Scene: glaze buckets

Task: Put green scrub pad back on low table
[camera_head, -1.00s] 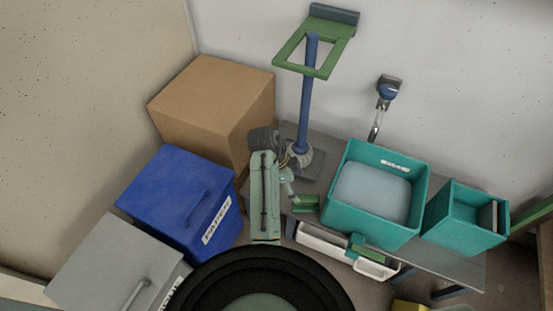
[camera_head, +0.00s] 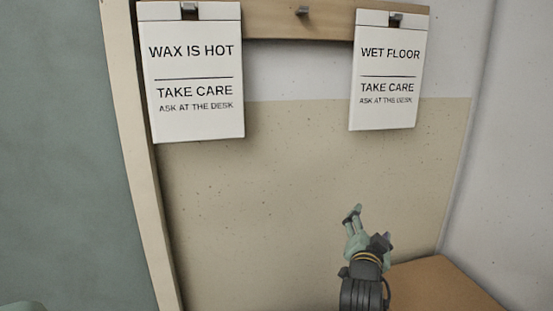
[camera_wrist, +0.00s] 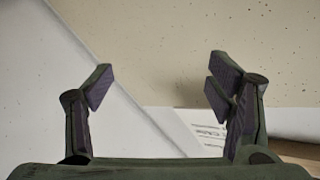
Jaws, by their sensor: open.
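My gripper (camera_head: 368,226) is raised in front of the beige wall in the head view, at the lower right. In the wrist view my gripper (camera_wrist: 158,88) has its two fingers spread wide with nothing between them. The green scrub pad and the low table are in neither view now.
Two white signs, "WAX IS HOT" (camera_head: 192,75) and "WET FLOOR" (camera_head: 387,75), hang from a wooden rail (camera_head: 290,22) on the wall. A cardboard box (camera_head: 440,285) stands at the lower right, close to my arm. A grey-green surface (camera_head: 65,140) fills the left side.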

